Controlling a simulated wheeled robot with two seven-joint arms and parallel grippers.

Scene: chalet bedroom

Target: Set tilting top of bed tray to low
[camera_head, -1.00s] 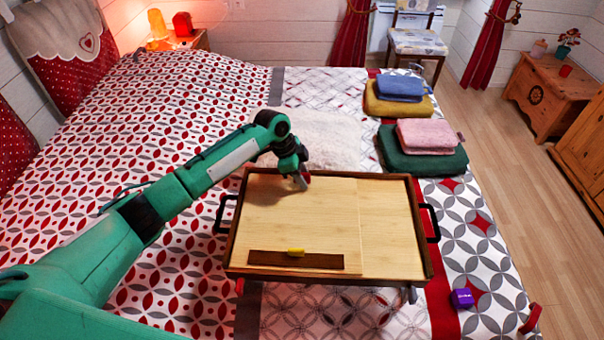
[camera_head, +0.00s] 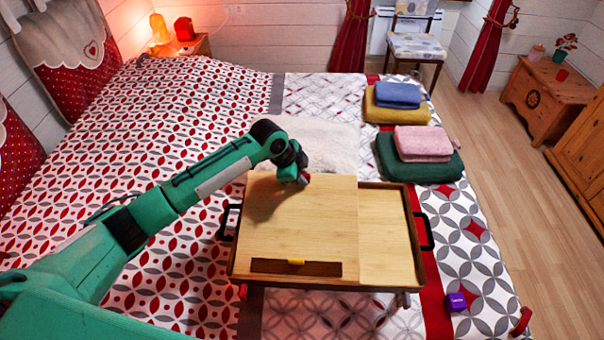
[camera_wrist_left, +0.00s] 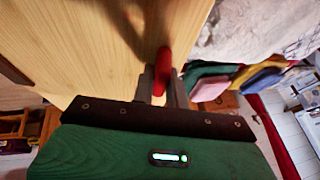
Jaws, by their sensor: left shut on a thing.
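The bed tray (camera_head: 408,240) stands on the bed with a dark wooden rim and black side handles. Its light wood tilting top (camera_head: 310,220) fills the left and middle part. The top's far edge is raised above the tray's rim; its near edge, with a dark ledge (camera_head: 320,268) and a small yellow piece (camera_head: 296,261), sits low. My left gripper (camera_head: 304,179) is at the top's far edge. In the left wrist view its fingers (camera_wrist_left: 160,88) are shut on a red tab (camera_wrist_left: 162,66) at the board's edge. My right gripper is not in view.
Folded towels, a blue one (camera_head: 398,94) on yellow and a pink one (camera_head: 423,142) on green, lie on the bed beyond the tray to the right. A purple cube (camera_head: 456,302) lies right of the tray. The patterned bed (camera_head: 180,110) left of the tray is clear.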

